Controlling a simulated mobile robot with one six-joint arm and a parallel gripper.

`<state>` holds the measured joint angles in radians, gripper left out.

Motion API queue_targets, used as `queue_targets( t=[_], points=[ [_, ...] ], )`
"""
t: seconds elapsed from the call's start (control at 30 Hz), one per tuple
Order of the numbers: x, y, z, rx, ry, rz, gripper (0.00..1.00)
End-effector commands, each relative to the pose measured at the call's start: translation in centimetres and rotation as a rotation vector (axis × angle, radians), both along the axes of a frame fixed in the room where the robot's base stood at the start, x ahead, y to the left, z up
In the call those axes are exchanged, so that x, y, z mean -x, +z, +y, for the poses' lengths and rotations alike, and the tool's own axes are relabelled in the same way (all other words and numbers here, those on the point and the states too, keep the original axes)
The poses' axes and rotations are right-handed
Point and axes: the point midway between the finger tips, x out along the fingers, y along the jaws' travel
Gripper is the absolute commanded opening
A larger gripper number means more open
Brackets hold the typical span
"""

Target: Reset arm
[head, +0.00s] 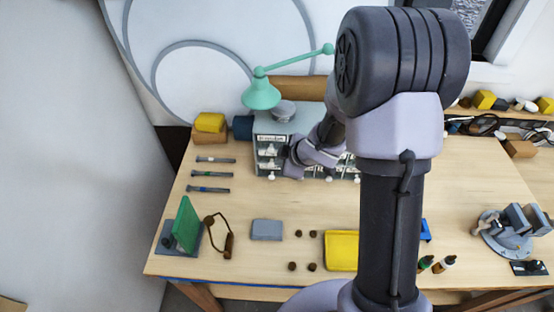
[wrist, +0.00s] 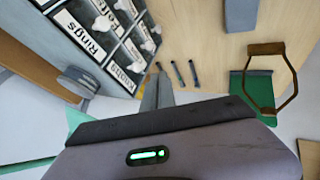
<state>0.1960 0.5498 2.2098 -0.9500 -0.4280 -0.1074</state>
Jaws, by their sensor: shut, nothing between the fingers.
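My arm rises through the middle of the head view and reaches down toward the front of a small grey drawer cabinet (head: 268,127). My gripper (head: 290,168) is close in front of the cabinet's left part, partly hidden by my own wrist. In the wrist view my gripper's narrow grey fingers (wrist: 158,90) are together with nothing held. The cabinet's labelled drawers (wrist: 103,32) show at the upper left there, with white knobs and labels such as "Rings" and "Knobs". I cannot tell whether the fingers touch a drawer.
A green lamp (head: 262,92) stands over the cabinet. Three slim tools (head: 212,174) lie left of it. A green board on a stand (head: 186,225), grey box (head: 267,230), yellow tray (head: 342,250) and vise (head: 505,230) line the table. My arm hides some of the middle.

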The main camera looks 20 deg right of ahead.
Motion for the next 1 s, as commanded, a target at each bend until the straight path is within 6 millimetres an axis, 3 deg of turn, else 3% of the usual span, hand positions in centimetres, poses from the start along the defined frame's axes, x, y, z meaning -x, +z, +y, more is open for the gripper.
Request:
queue_targets(
  t=[0.1,0.37,0.47,0.53,0.6,0.67,0.8,0.9,1.0],
  points=[
    [1.3,2.0,-0.5,-0.001,-0.001,0.000,0.00],
    [2.1,2.6,-0.9,0.002,-0.014,0.000,0.00],
    [1.9,2.6,-2.5,0.019,-0.171,-0.027,0.00],
    [3.1,2.8,-4.3,0.002,-0.397,-0.051,0.00],
    [6.6,2.5,-5.3,-0.079,-0.657,-0.051,0.00],
    [10.6,1.5,-4.8,-0.192,-0.856,-0.021,0.00],
    [19.7,-2.4,-0.1,-0.511,-1.150,0.137,0.00],
    [24.0,-4.1,3.5,-0.679,-1.227,0.262,0.00],
    [26.1,-4.4,5.5,-0.761,-1.251,0.337,0.00]
  ],
)
